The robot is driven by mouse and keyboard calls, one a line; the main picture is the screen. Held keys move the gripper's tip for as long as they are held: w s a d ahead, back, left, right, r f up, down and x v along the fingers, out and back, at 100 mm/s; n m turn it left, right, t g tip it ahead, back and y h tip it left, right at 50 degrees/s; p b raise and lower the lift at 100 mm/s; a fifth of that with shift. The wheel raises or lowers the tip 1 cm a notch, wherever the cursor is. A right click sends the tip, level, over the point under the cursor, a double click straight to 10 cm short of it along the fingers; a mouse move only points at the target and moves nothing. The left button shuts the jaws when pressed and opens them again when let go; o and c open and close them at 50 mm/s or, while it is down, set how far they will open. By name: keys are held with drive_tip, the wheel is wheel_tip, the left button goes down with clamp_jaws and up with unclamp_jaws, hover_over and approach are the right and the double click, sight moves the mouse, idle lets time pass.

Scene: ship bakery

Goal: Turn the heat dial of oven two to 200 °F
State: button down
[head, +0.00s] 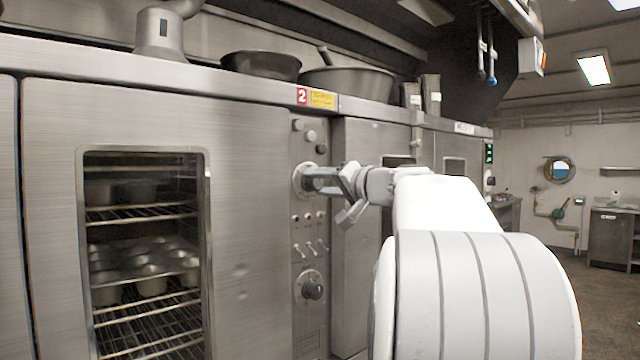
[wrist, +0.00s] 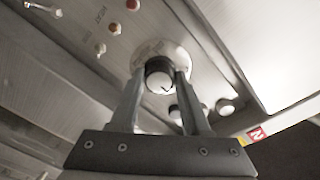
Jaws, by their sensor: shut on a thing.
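Oven two (head: 250,200) is the steel oven under the red label "2" (head: 302,96). Its control panel (head: 310,160) is a narrow strip right of the glazed door. My gripper (head: 312,180) is at the upper dial (head: 300,181) of that panel and mostly covers its knob in the head view. In the wrist view the two fingers stand on either side of the dial's round dark knob (wrist: 159,76), and my gripper is shut on it. A small dark mark shows on the knob's pale face. The scale figures are too small to read.
A second, lower dial (head: 312,288) is on the same panel, with small switches (head: 310,248) and indicator lights (head: 308,216) between. Small round knobs (head: 310,136) sit above. Bowls (head: 345,80) stand on the oven top. The oven door is shut.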

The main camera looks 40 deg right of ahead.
drive_tip(key=m, duration=0.3)
drive_tip(key=shift+m+p, duration=0.3)
drive_tip(key=shift+p, duration=0.1)
drive_tip(key=shift+m+p, duration=0.5)
drive_tip(key=shift+m, duration=0.9)
drive_tip(key=shift+c, duration=1.8)
unclamp_jaws()
drive_tip(key=s+b, duration=0.1)
drive_tip(key=s, duration=1.6)
drive_tip(key=shift+s+d+r, duration=0.25)
drive_tip(key=shift+d+r, duration=0.05)
drive_tip(key=shift+r, duration=0.05)
